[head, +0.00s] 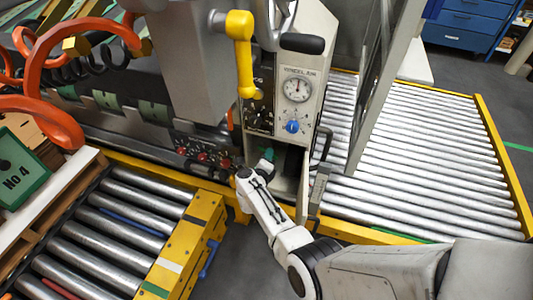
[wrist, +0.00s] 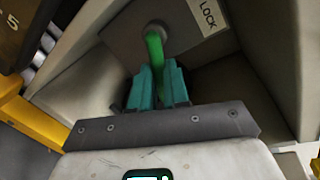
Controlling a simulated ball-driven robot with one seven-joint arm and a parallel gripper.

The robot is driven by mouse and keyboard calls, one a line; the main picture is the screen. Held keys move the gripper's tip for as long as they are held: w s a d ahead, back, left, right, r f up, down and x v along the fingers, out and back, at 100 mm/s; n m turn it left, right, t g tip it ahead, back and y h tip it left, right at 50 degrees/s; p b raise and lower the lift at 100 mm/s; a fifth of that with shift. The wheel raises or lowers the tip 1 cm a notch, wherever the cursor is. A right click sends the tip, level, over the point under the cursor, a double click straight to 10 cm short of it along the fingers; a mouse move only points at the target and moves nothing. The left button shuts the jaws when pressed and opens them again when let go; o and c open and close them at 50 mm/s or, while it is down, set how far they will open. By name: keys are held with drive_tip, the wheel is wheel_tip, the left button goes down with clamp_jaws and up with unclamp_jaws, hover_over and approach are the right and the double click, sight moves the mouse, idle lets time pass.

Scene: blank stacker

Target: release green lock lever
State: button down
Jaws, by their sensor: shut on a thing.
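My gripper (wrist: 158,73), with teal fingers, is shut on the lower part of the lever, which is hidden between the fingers. In the head view my gripper (head: 267,157) reaches into the open recess (head: 287,174) at the bottom of the grey control cabinet. The lever cannot be made out apart from the fingers there.
The recess's side walls stand close around my gripper. Above it are a gauge (head: 296,89), a blue knob (head: 292,126) and a yellow handle (head: 241,52). A roller conveyor (head: 431,150) lies right, another (head: 108,222) left, with yellow frames. A black handle (head: 322,146) is on the cabinet's right.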

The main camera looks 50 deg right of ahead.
drive_tip(key=shift+r+n, duration=0.15)
drive_tip(key=shift+n, duration=0.25)
drive_tip(key=c, duration=1.1)
unclamp_jaws()
drive_tip(key=p+v, duration=0.4)
drive_tip(key=v, duration=0.6)
drive_tip(key=shift+a+p, duration=0.3)
drive_tip(key=shift+a, duration=0.05)
drive_tip(key=shift+r, duration=0.15)
